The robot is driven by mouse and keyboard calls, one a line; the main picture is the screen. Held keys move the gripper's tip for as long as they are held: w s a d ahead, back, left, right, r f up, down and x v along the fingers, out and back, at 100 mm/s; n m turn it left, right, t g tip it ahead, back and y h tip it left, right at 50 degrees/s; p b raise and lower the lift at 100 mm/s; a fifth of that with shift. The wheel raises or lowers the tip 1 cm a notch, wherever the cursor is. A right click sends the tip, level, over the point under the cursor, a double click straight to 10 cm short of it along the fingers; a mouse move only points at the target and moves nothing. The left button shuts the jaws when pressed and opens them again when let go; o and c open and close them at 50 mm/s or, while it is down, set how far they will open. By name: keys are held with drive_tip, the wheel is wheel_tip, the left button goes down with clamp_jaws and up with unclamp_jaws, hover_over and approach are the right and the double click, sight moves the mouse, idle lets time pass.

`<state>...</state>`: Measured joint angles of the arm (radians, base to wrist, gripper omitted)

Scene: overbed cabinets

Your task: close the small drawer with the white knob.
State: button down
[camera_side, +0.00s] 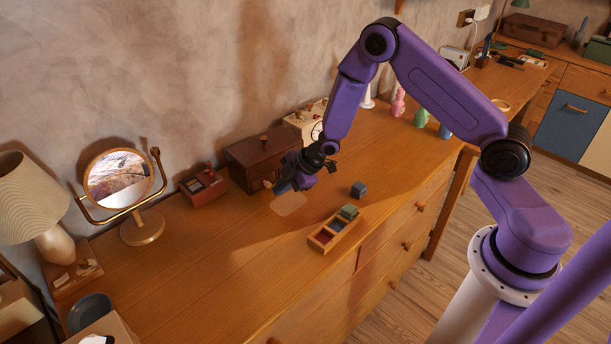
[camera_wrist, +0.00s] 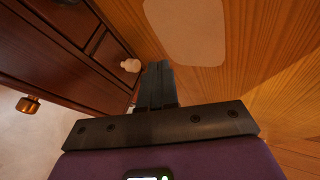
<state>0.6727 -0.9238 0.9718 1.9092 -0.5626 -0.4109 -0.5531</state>
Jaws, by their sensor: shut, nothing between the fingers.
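The small drawer (camera_wrist: 112,52) is in the front of a dark wooden box, which stands against the wall in the side view (camera_side: 258,158). Its white knob (camera_wrist: 131,65) shows in the wrist view, just left of my fingertips. My gripper (camera_wrist: 158,70) is shut and empty, pointing along the box front beside the knob. In the side view my gripper (camera_side: 284,186) is low in front of the box and hides part of its front. Whether my fingers touch the knob or the drawer front, and how far the drawer stands out, I cannot tell.
A pale patch (camera_side: 289,204) lies on the wooden top in front of the box. A small red box (camera_side: 203,186) and a round mirror (camera_side: 119,180) stand to the left. A divided tray (camera_side: 323,237) and a blue-grey cube (camera_side: 358,189) lie to the right.

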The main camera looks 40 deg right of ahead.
drive_tip(key=shift+s+a, duration=0.1)
drive_tip(key=shift+s, duration=0.85)
drive_tip(key=v, duration=1)
drive_tip(key=s+a+r+m+g+h, duration=0.1)
drive_tip(key=s+a+r, duration=0.1)
drive_tip(key=s+r, duration=0.3)
drive_tip(key=s+a+r+m+g+h, duration=0.1)
drive_tip(key=s+a+r, duration=0.25)
drive_tip(key=s, duration=0.45)
drive_tip(key=s+d+r+g+h, duration=0.1)
drive_tip(key=s+d+r+g, duration=0.1)
drive_tip(key=s, duration=0.7)
drive_tip(key=s+d+r+m+g, duration=0.1)
drive_tip(key=s+d+r, duration=0.1)
drive_tip(key=s, duration=0.7)
drive_tip(key=shift+r+g+h, duration=0.4)
drive_tip(key=shift+r, duration=0.4)
